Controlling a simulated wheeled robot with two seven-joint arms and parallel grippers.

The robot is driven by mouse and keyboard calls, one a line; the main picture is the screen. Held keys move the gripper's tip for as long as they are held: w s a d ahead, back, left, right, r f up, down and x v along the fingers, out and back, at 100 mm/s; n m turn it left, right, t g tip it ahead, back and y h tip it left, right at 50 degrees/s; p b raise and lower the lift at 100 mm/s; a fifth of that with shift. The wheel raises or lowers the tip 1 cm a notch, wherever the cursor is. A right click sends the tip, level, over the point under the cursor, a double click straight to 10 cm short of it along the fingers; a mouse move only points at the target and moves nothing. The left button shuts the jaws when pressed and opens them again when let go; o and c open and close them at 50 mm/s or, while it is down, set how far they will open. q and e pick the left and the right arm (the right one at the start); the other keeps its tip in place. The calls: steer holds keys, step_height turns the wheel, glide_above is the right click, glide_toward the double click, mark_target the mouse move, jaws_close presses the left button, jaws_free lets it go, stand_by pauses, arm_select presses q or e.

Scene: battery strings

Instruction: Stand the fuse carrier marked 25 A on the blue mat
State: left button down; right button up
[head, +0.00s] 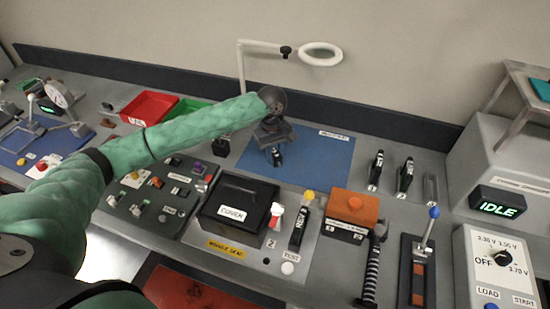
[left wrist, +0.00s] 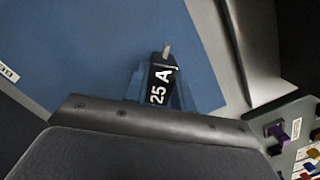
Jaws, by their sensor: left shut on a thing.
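My left gripper (head: 276,150) is over the blue mat (head: 325,167) in the head view, pointing down. It is shut on the fuse carrier (head: 277,159), a small black piece. In the left wrist view the white "25 A" mark on the carrier (left wrist: 160,84) is readable, with a pale pin at one end. The blue mat (left wrist: 85,45) fills much of the area behind it. The gripper hides part of the carrier, and I cannot tell whether its base touches the mat. My right gripper is not in view.
Two similar black carriers (head: 376,170) (head: 405,175) stand right of the mat, beside a grey slot piece (head: 430,188). A black covered box (head: 237,200) and an orange block (head: 353,207) stand in front. Red (head: 149,107) and green bins stand at the back left.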

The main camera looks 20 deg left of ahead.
mark_target(273, 150)
arm_select(q)
steer(key=shift+f, duration=0.1)
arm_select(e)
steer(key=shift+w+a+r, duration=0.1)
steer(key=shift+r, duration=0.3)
arm_select(q)
steer(key=shift+f, duration=0.1)
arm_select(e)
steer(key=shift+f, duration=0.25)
arm_select(q)
steer(key=c, duration=1.4)
jaws_free()
steer(key=shift+c, duration=0.2)
steer(key=shift+o, duration=1.4)
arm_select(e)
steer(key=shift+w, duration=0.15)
arm_select(q)
step_height(273, 150, up, 12)
steer(key=w+a+b, duration=0.1)
steer(key=b, duration=0.2)
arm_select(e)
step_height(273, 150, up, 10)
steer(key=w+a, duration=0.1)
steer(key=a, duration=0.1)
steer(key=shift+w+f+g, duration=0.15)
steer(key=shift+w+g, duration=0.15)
